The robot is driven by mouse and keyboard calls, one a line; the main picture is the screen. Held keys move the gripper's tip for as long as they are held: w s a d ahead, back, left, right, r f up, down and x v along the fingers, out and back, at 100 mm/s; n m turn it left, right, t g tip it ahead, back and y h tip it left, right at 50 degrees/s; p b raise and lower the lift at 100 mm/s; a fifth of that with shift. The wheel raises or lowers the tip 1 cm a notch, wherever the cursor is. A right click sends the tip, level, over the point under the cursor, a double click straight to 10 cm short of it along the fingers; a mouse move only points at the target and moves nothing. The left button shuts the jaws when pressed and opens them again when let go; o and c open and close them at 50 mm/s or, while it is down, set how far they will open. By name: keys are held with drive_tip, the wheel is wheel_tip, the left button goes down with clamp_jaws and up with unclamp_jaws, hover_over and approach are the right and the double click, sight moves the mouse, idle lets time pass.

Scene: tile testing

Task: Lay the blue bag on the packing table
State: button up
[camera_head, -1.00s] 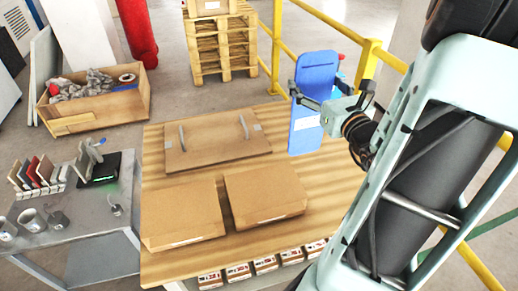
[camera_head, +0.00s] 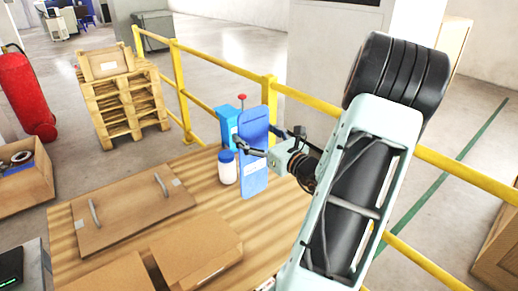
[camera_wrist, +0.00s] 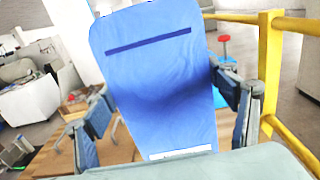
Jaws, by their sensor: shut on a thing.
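The blue bag (camera_head: 254,150) is a flat, upright blue pouch with a pale label near its lower end. My gripper (camera_head: 268,146) is shut on it at the right side of the table in the head view. In the wrist view the blue bag (camera_wrist: 160,75) fills the middle, with a dark slot near its top and a finger of my gripper (camera_wrist: 165,115) on each side. The packing table (camera_head: 90,260) is wooden and lies below and left of the bag. I cannot tell whether the bag's lower edge touches the tabletop.
A white jar with a blue lid (camera_head: 227,168) and a blue dispenser with a red top (camera_head: 229,124) stand close beside the bag. A flat board with two handles (camera_head: 133,212) and cardboard boxes (camera_head: 196,250) cover much of the table. A yellow rail (camera_head: 300,95) runs behind it.

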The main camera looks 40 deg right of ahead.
sight(260, 147)
drive_tip(key=shift+d+f, duration=0.95)
drive_tip(key=shift+f, duration=0.2)
drive_tip(key=shift+d+f+b, duration=0.1)
drive_tip(key=shift+f+b, duration=0.25)
drive_tip(key=shift+f, duration=1.2)
drive_tip(key=shift+f, duration=0.15)
drive_tip(key=o, duration=1.6)
drive_tip(key=shift+o, duration=0.2)
drive_tip(key=shift+r, duration=0.2)
drive_tip(key=s+a, duration=0.1)
drive_tip(key=s, duration=1.1)
drive_tip(key=shift+a+f, duration=0.15)
drive_tip(key=shift+a, duration=0.05)
